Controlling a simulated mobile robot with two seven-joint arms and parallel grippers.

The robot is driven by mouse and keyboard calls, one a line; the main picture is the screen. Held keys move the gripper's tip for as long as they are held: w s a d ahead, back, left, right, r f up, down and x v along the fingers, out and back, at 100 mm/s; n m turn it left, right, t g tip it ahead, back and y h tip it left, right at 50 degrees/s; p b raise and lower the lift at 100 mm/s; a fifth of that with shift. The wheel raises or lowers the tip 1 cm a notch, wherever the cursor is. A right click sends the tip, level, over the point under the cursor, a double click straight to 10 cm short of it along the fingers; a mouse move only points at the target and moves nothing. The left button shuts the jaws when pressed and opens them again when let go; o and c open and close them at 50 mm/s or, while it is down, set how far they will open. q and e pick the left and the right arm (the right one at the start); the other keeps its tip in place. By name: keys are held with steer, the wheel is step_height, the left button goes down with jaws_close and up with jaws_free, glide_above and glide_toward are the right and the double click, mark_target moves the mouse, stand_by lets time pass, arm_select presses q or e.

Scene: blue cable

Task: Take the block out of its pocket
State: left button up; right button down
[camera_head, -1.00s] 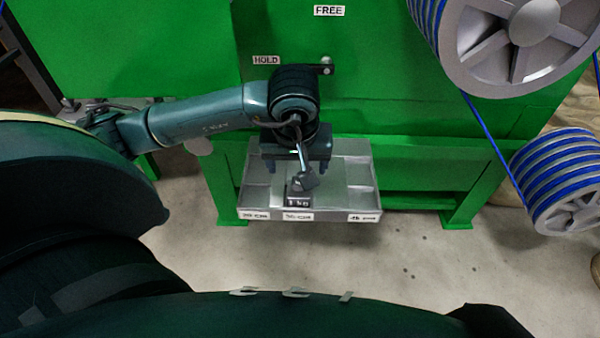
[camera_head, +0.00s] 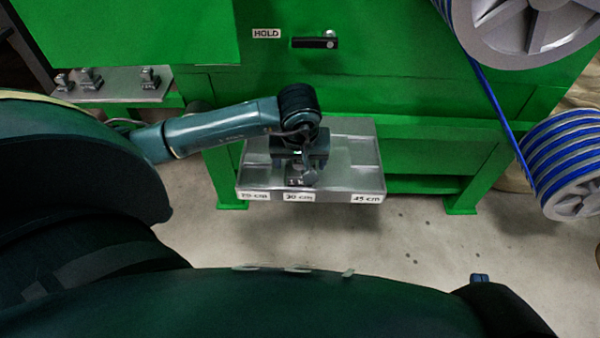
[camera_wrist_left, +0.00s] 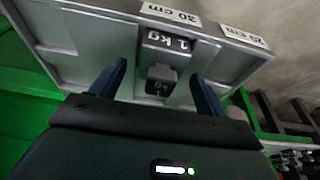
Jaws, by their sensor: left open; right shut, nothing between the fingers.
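The block (camera_head: 297,183) is grey and marked 1 kg. It sits in the middle pocket of a grey metal tray (camera_head: 362,175), by the 30 cm label. In the left wrist view the block (camera_wrist_left: 165,48) shows a knob-like grip facing the camera. My left gripper (camera_head: 300,165) is open, low over the tray. In the left wrist view its two fingers (camera_wrist_left: 160,72) lie on either side of the knob, with gaps. In the head view the gripper partly hides the block. My right gripper (camera_head: 480,278) shows only as a small blue tip at the lower right, shut and empty.
A green machine (camera_head: 400,85) stands behind the tray, with a black lever (camera_head: 315,43) by a HOLD label. A spool with blue cable (camera_head: 570,170) is at right. A shelf with clamps (camera_head: 110,85) is at left. Other tray pockets look empty.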

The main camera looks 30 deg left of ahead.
arm_select(q)
steer(key=shift+w+f, duration=0.15)
steer(key=shift+f, duration=0.5)
steer(key=shift+c, duration=0.5)
jaws_close()
steer(key=shift+a+r, duration=0.1)
steer(key=shift+r, duration=0.05)
